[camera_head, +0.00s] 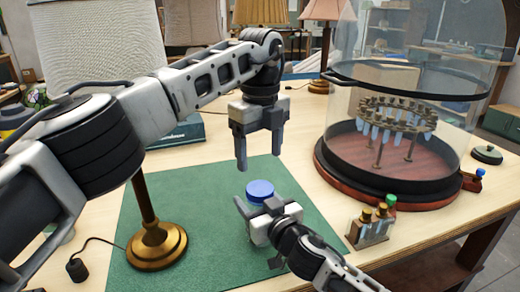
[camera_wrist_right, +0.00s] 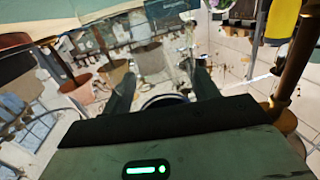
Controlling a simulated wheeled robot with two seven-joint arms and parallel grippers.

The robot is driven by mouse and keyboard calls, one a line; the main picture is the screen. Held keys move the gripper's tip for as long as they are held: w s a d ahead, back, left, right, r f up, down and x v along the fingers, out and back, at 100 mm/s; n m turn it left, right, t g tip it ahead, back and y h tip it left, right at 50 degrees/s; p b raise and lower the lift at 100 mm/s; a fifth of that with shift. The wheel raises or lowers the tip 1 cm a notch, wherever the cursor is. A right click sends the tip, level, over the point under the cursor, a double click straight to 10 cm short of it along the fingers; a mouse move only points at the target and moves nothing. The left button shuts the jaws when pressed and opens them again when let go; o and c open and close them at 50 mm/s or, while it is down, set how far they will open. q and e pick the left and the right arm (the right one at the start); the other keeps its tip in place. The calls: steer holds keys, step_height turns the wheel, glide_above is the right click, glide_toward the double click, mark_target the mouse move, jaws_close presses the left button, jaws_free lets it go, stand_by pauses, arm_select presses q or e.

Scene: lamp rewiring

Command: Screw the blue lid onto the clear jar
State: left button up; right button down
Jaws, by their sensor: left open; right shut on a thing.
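The blue lid (camera_head: 260,189) sits on top of the clear jar, above the green mat (camera_head: 205,215). I cannot tell whether it is threaded on. Only a little of the jar shows below the lid; my right gripper hides the rest. My right gripper (camera_head: 257,207) comes from the lower right and is shut on the jar. In the right wrist view a curved rim (camera_wrist_right: 165,100) shows between its two fingers. My left gripper (camera_head: 259,160) is open and empty, pointing down just above the lid, apart from it.
A brass lamp base (camera_head: 158,246) with a white shade (camera_head: 95,45) stands at left. A large glass chamber (camera_head: 400,130) with a tube rack stands at right. Small bottles in a holder (camera_head: 372,225) stand right of the mat. A dark plug (camera_head: 76,268) lies lower left.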

mark_target(260, 188)
arm_select(q)
step_height(260, 188, down, 8)
steer(key=shift+f, duration=0.1)
stand_by(0.4)
steer(key=c, duration=1)
steer(key=m, duration=0.7)
steer(key=shift+m, duration=0.3)
steer(key=m, duration=0.5)
steer(key=shift+m, duration=0.3)
steer(key=o, duration=1.1)
steer(key=shift+c, duration=0.2)
